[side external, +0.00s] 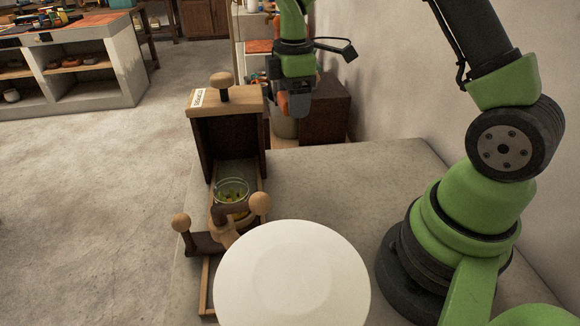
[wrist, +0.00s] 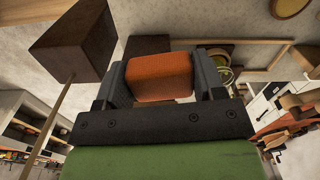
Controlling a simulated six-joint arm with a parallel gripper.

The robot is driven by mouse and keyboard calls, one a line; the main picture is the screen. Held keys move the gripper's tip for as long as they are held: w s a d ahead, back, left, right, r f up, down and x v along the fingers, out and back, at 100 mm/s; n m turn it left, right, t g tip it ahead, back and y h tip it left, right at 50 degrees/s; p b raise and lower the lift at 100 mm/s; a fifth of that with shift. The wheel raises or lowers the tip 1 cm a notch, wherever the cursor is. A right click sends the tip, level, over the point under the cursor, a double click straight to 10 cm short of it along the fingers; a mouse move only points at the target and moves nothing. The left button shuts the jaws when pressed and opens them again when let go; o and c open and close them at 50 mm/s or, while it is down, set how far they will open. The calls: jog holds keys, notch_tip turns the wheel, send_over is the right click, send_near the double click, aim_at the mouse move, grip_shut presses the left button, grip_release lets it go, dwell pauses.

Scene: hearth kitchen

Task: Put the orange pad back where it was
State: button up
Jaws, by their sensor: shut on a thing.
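The orange pad (wrist: 160,77) is a block with rounded edges, held between the two dark jaws of my gripper (wrist: 163,82) in the wrist view. In the side external view, a small part of the pad (side external: 282,103) shows at the left of my gripper (side external: 292,106), which points down. My gripper is shut on the pad and holds it up, to the right of the wooden box's top. The pad's far side is hidden by the jaws.
A wooden box (side external: 229,135) with a knobbed, labelled top stands at the counter's left edge. A glass bowl (side external: 231,192) with yellow-green contents sits before it, near wooden knobs. A white disc (side external: 292,275) fills the front. A dark brown box (side external: 325,112) stands behind. The counter's middle (side external: 335,185) is clear.

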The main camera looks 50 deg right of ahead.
aim_at(292, 166)
jog(key=shift+w+d+r+m, duration=0.55)
jog(key=shift+d+r+m, duration=0.15)
jog(key=shift+r, duration=0.15)
jog(key=shift+d+f, duration=0.1)
jog(key=shift+f, duration=0.1)
notch_tip(292, 166, down, 17)
jog(key=shift+w+f, duration=0.1)
jog(key=shift+f, duration=0.15)
jog(key=o, duration=1.2)
